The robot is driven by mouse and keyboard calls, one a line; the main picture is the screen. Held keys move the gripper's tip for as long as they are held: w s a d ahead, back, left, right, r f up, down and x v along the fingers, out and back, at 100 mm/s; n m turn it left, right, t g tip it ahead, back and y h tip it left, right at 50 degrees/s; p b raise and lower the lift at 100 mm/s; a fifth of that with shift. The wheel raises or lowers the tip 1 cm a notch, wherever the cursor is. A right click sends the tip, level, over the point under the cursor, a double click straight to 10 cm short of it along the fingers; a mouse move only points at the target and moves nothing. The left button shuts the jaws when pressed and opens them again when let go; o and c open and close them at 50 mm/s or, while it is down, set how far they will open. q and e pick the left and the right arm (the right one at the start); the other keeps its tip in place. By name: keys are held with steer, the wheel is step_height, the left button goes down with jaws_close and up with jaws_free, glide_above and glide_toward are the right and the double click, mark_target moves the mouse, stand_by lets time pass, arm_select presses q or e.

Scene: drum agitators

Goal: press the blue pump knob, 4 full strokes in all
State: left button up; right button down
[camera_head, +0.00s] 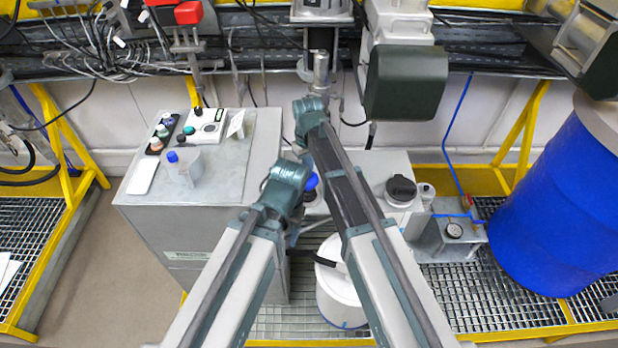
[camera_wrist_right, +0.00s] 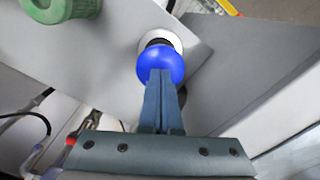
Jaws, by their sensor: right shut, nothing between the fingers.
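The blue pump knob (camera_wrist_right: 160,63) is a rounded blue cap on a short dark stem, in a white collar on a grey surface. In the head view a blue part of it (camera_head: 311,182) shows between my two arms, partly hidden by them. My right gripper (camera_wrist_right: 165,76) is shut and empty. Its fingertips overlap the near side of the knob in the right wrist view; I cannot tell whether they touch it. In the head view my arm links hide the right gripper. My left gripper is not visible.
A steel cabinet (camera_head: 235,175) at left carries a blue-capped bottle (camera_head: 184,168) and small instruments. A white bucket (camera_head: 338,300) stands on the floor grating below my arms. A blue drum (camera_head: 562,210) is at right. A dark green box (camera_head: 405,82) hangs above.

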steer(key=shift+f+b, duration=1.3)
steer(key=shift+f, duration=0.15)
steer(key=shift+r, duration=0.15)
step_height(320, 180, up, 4)
steer(key=p, duration=0.4)
steer(key=shift+r+p, duration=0.25)
steer(key=shift+p, duration=0.15)
steer(key=shift+f, duration=0.2)
